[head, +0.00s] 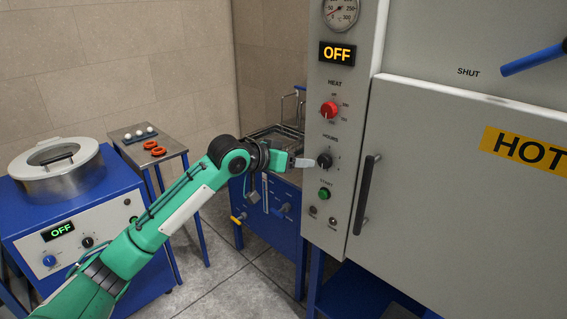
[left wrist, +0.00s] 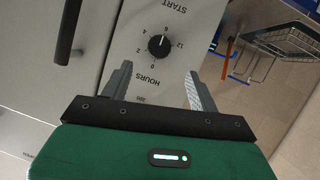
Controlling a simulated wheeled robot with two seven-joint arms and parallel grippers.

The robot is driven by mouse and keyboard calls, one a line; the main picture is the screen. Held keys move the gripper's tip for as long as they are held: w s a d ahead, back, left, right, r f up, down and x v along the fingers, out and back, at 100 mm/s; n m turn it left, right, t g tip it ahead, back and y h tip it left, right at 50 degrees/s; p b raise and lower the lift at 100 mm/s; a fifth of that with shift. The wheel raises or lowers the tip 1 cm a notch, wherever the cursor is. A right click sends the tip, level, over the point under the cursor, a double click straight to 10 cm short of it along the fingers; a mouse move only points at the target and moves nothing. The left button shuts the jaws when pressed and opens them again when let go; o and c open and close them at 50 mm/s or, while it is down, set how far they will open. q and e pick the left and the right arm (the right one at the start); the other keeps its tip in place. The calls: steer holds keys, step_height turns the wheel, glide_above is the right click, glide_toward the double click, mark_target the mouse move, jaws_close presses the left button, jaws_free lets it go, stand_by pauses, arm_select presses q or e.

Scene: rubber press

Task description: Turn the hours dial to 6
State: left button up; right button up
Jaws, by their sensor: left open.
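The hours dial is a black round knob (head: 324,160) on the grey control panel, between the red heat dial above and the green start button below. In the left wrist view the dial (left wrist: 158,46) appears upside down, with numbers around it and a light pointer mark on its upper part; I cannot tell exactly which number it points at. My left gripper (head: 303,162) is at the panel, close to the dial. In the left wrist view its fingers (left wrist: 157,84) are spread apart, with the dial ahead between them and nothing held. My right gripper is not in view.
The red heat dial (head: 329,110) and green start button (head: 324,194) are near the hours dial. A black vertical door handle (head: 366,195) stands out to the right. The display (head: 337,53) reads OFF. A wire basket (left wrist: 280,45) is beside the panel.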

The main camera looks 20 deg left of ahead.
arm_select(q)
steer(key=v, duration=0.4)
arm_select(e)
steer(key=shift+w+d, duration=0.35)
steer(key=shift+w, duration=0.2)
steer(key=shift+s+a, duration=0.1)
